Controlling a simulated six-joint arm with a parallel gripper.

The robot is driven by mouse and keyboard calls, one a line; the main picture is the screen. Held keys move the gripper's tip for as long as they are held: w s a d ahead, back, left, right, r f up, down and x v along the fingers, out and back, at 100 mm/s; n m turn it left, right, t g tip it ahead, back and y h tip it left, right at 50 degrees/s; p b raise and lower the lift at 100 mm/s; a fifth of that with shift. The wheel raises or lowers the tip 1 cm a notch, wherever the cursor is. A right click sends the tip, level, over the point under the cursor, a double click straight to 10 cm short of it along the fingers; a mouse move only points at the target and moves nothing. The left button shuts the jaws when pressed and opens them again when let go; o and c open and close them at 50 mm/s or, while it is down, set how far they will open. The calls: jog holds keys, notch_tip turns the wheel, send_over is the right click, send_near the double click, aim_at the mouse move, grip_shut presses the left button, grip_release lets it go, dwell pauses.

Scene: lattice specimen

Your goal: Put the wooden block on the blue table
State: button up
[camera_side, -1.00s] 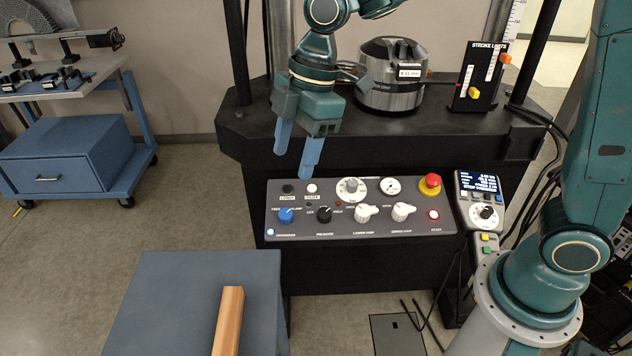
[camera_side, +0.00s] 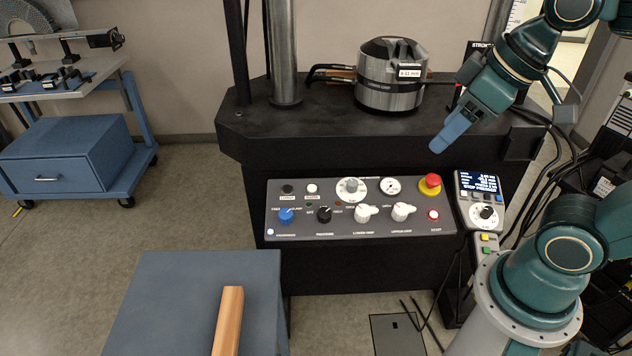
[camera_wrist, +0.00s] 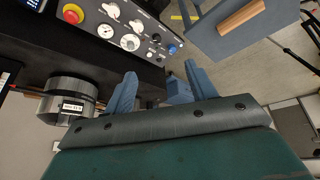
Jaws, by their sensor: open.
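The wooden block (camera_side: 228,321) lies on the blue table (camera_side: 165,300) at the bottom left of the side view, near the table's right edge. In the wrist view the block (camera_wrist: 241,15) and the blue table (camera_wrist: 215,42) are at the top right. My gripper (camera_side: 440,143) is in the air above the right end of the control panel, well away from the block. In the wrist view its two blue fingers (camera_wrist: 158,82) are spread apart with nothing between them. In the side view one finger mostly hides the other.
A control panel (camera_side: 330,222) with knobs and a red stop button (camera_side: 430,184) fronts the black machine bed. A metal cylinder (camera_side: 390,85) and a steel column (camera_side: 284,50) stand on it. A handheld display (camera_side: 480,200) is at the right. A blue cart (camera_side: 65,155) stands left.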

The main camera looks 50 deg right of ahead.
jog(key=shift+s+d+f+m, duration=0.2)
jog(key=shift+s+d+m, duration=0.2)
jog(key=shift+s, duration=0.25)
jog(key=shift+s+d+f+m, duration=0.2)
jog(key=shift+s+d+m, duration=0.05)
jog(key=shift+s+m, duration=0.3)
jog(key=shift+w, duration=0.1)
jog(key=shift+c, duration=0.4)
